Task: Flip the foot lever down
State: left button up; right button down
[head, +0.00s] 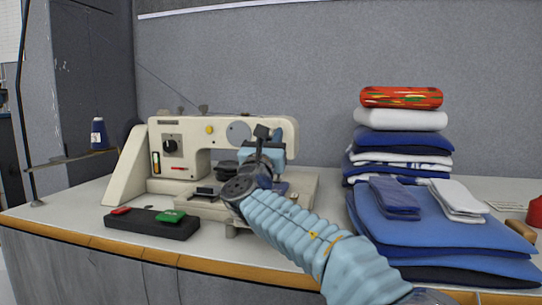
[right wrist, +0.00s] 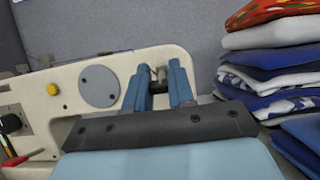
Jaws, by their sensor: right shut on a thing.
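The cream sewing machine (head: 222,128) stands on the long table, and its head end also shows in the right wrist view (right wrist: 65,95). My right gripper (head: 262,150) is at the right end of the machine's head, with its arm coming in from the lower right. In the right wrist view its two blue fingers (right wrist: 158,84) are shut on a small dark part, the foot lever (right wrist: 158,73). Most of the lever is hidden by the fingers and wrist, so its angle is hard to tell. My left gripper is not in view.
A stack of folded cloths (head: 402,140) and a flat blue pile (head: 440,220) stand close on the right. A black pedal box (head: 150,226) with red and green buttons lies at the front left. A blue thread spool (head: 98,133) stands at the left.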

jog(key=shift+f, duration=0.4)
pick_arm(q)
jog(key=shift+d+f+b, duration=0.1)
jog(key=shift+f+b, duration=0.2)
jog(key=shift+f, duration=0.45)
pick_arm(e)
jog(key=shift+r+t, duration=0.15)
jog(key=shift+t, duration=0.25)
jog(key=c, duration=1)
grip_release()
jog(key=shift+o, duration=0.2)
jog(key=b+v, duration=0.3)
jog(key=v, duration=1)
jog(key=shift+a, duration=0.1)
jog(key=shift+s, duration=0.3)
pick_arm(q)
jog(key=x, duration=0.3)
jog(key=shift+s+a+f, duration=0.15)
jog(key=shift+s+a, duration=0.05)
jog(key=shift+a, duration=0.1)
